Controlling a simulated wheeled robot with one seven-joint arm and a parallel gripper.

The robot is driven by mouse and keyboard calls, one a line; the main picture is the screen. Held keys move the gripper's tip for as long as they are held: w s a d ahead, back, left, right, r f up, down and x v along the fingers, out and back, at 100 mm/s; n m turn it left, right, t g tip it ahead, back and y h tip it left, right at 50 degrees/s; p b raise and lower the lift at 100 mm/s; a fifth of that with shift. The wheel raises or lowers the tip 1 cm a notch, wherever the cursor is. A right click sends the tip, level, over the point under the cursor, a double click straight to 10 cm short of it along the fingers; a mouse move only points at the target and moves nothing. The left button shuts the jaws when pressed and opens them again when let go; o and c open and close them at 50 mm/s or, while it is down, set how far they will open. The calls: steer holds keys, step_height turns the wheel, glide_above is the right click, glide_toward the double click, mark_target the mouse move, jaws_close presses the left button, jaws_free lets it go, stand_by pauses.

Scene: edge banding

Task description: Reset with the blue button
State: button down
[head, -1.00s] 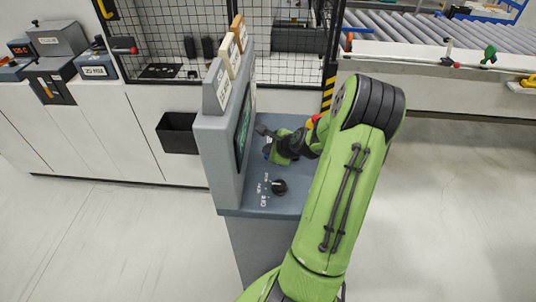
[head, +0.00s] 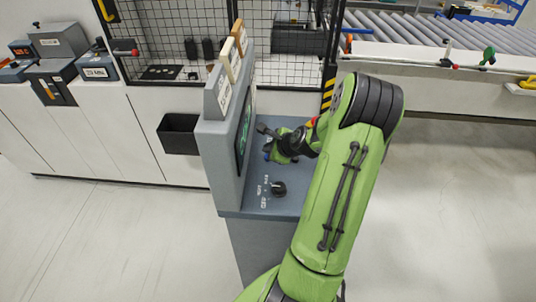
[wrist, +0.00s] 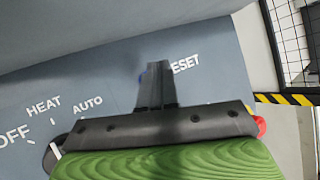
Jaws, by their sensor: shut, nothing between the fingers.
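The blue button (head: 267,155) is a small blue spot on the grey console top, beside my gripper in the head view. In the wrist view only a sliver of the blue button (wrist: 143,77) shows, just left of the fingertips and beside the white RESET lettering (wrist: 186,64). My gripper (wrist: 157,70) is shut and empty, with its fingers together over the button area. The fingers hide most of the button, and I cannot tell whether they touch it. In the head view my gripper (head: 271,148) is partly hidden by its own body and arm.
A black selector knob (head: 279,187) stands on the console (head: 245,207) near the front, by the OFF, HEAT and AUTO marks. A red part (head: 311,122) sits behind my wrist. The upright screen housing (head: 215,150) closes the left side. A mesh fence (head: 165,50) stands behind.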

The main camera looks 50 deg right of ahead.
step_height(320, 180, up, 5)
steer(key=p, duration=0.4)
stand_by(0.8)
steer(key=shift+f, duration=0.1)
